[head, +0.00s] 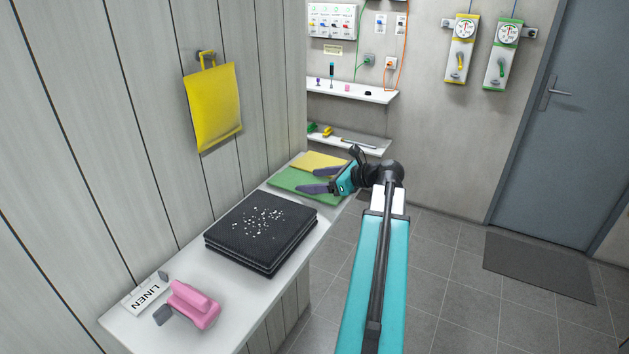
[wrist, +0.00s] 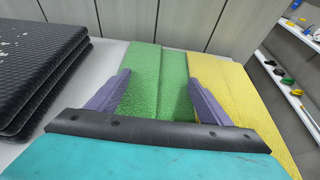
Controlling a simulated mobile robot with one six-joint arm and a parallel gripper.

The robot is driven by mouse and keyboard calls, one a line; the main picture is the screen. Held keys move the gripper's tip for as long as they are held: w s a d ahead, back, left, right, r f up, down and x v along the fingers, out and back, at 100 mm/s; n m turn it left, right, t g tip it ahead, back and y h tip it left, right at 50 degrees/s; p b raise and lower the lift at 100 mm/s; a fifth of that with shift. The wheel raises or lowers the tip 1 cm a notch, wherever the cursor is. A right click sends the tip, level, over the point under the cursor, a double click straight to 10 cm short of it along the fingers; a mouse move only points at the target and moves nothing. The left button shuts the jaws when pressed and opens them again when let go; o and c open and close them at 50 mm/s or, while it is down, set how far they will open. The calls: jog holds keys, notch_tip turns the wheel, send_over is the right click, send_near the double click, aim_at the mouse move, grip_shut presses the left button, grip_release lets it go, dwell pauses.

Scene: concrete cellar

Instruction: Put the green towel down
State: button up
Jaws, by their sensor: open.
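The green towel (head: 304,183) lies folded and flat on the white shelf, between the black stack and the yellow towel. It also shows in the wrist view (wrist: 150,70), straight ahead of my fingers. My gripper (head: 312,180) is open just over the green towel, and in the wrist view (wrist: 158,98) its two purple fingers are spread apart with green cloth between and under them. I cannot tell whether the fingers touch the towel. The near edge of the towel is hidden by my gripper.
A black textured stack (head: 262,230) with white crumbs lies on the shelf (head: 240,300). The yellow towel (head: 320,162) is right beside the green one. A pink object (head: 194,305) and a LINEN sign (head: 146,293) stand at the near end.

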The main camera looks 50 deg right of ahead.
jog(key=shift+r, duration=0.1)
jog(key=shift+s+r, duration=0.1)
jog(key=shift+s, duration=0.05)
jog(key=b+v, duration=0.1)
jog(key=v, duration=1)
jog(key=shift+s+d+r+b, duration=0.1)
jog(key=shift+s+r+b, duration=0.1)
jog(key=shift+s+b, duration=0.15)
jog(key=shift+s, duration=0.1)
dwell(0.4)
